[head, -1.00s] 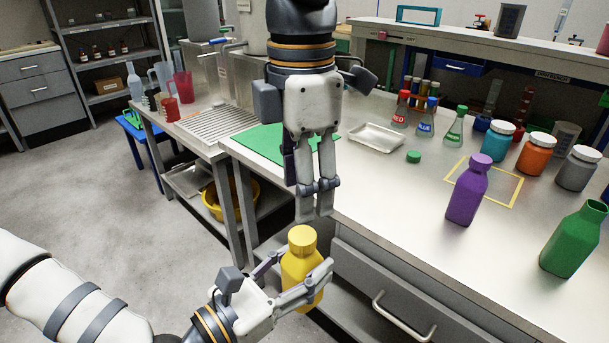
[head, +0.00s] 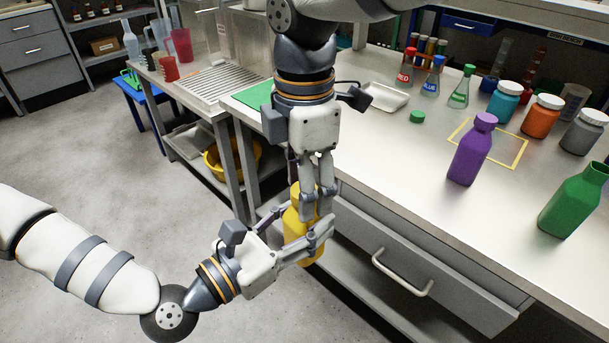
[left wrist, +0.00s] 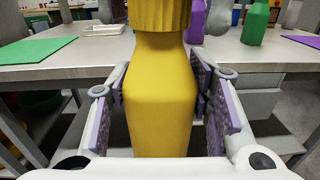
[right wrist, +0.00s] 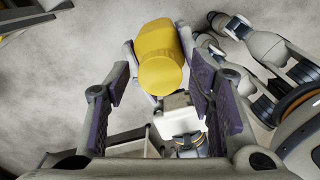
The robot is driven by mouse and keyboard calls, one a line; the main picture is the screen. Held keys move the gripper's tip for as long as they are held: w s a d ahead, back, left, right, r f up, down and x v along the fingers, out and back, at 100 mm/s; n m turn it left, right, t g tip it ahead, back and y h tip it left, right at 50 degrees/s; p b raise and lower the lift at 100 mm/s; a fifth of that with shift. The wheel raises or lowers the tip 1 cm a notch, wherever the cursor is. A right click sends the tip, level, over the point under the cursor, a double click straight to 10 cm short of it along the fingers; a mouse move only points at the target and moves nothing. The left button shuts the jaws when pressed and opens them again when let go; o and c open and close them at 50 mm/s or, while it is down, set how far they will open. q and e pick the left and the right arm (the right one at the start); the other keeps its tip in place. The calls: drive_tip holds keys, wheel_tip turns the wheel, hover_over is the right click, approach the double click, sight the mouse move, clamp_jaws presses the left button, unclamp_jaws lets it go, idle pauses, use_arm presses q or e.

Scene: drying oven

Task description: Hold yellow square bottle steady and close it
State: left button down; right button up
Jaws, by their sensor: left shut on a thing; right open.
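The yellow bottle (head: 297,232) is held off the floor in front of the bench edge, about upright. My left gripper (head: 305,230) is shut on its body from the left; both fingers flank it in the left wrist view (left wrist: 160,100). A ribbed yellow cap (left wrist: 162,14) sits on its neck; how tightly it is screwed I cannot tell. My right gripper (head: 315,200) points down from above, open, its fingers on either side of the cap in the head view. In the right wrist view the cap top (right wrist: 160,74) shows between and beyond the open fingers. Contact is not clear.
A drawer handle (head: 402,275) juts out near the bottle. Floor at left is clear.

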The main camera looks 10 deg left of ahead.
clamp_jaws()
drive_tip(key=m, duration=0.3)
drive_tip(key=shift+m, duration=0.3)
drive_tip(key=m, duration=0.3)
drive_tip(key=shift+m, duration=0.4)
drive_tip(key=m, duration=1)
drive_tip(key=shift+o, duration=0.6)
unclamp_jaws()
